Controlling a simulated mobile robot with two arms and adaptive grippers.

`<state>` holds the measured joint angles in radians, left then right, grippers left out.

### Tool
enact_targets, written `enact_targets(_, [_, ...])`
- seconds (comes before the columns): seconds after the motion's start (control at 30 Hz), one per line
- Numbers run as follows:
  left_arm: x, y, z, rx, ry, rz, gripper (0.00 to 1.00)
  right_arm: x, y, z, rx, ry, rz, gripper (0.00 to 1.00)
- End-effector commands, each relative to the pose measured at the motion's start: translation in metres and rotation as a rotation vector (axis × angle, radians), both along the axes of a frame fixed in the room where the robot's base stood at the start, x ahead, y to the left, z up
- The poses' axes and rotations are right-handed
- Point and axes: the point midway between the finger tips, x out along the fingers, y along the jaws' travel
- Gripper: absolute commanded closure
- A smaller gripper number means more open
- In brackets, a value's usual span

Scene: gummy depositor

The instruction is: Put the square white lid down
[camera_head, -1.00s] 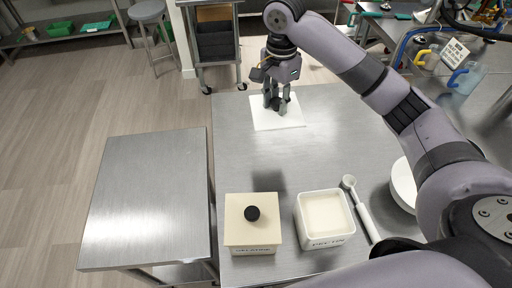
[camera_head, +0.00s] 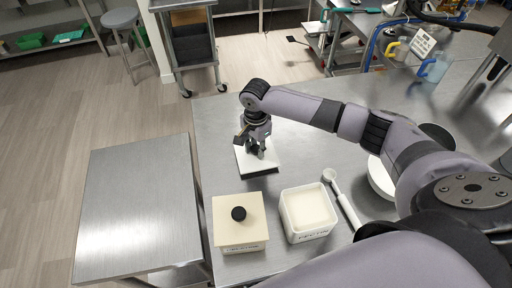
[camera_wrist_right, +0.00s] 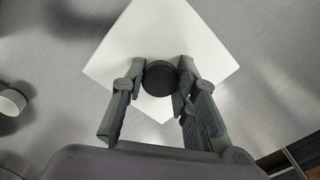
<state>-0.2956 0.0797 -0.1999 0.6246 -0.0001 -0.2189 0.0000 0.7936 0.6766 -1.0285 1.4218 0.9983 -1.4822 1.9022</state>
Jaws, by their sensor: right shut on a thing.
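The square white lid (camera_head: 259,166) is over the near part of the steel table, behind the two square containers. My right gripper (camera_head: 257,150) points down above its middle and is shut on its round black knob. In the right wrist view the lid (camera_wrist_right: 195,45) looks level with the knob (camera_wrist_right: 160,78) between the fingers. A dark shadow runs along the lid's near edge; I cannot tell whether it touches the table. My left gripper is not in view.
A cream-lidded container (camera_head: 240,235) with a black knob and an open white container (camera_head: 307,213) stand at the front of the steel table (camera_head: 215,120). A white scoop (camera_head: 345,205) and white bowl (camera_head: 379,179) lie right.

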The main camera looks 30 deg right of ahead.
Motion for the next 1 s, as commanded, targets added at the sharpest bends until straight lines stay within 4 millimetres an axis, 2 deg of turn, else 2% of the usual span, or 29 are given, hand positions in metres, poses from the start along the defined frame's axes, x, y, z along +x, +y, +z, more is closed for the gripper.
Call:
enact_targets(0.13, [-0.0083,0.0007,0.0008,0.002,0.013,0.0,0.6,0.0003,0.0001,-0.007,0.001,-0.002,0.0,1.0])
enact_targets(0.43, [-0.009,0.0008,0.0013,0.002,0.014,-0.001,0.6,-0.0002,0.0,-0.0095,0.0,0.0,-0.001,1.0])
enact_targets(0.47, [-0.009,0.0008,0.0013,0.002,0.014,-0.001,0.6,-0.0003,-0.0002,-0.0101,0.0,0.0,-0.001,0.72])
enact_targets(0.77, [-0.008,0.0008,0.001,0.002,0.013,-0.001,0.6,0.0001,-0.0003,-0.0096,0.0,-0.001,-0.001,0.52])
enact_targets(1.0, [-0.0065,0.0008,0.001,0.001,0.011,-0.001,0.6,0.0002,-0.0003,-0.0094,0.0,-0.001,-0.001,0.52])
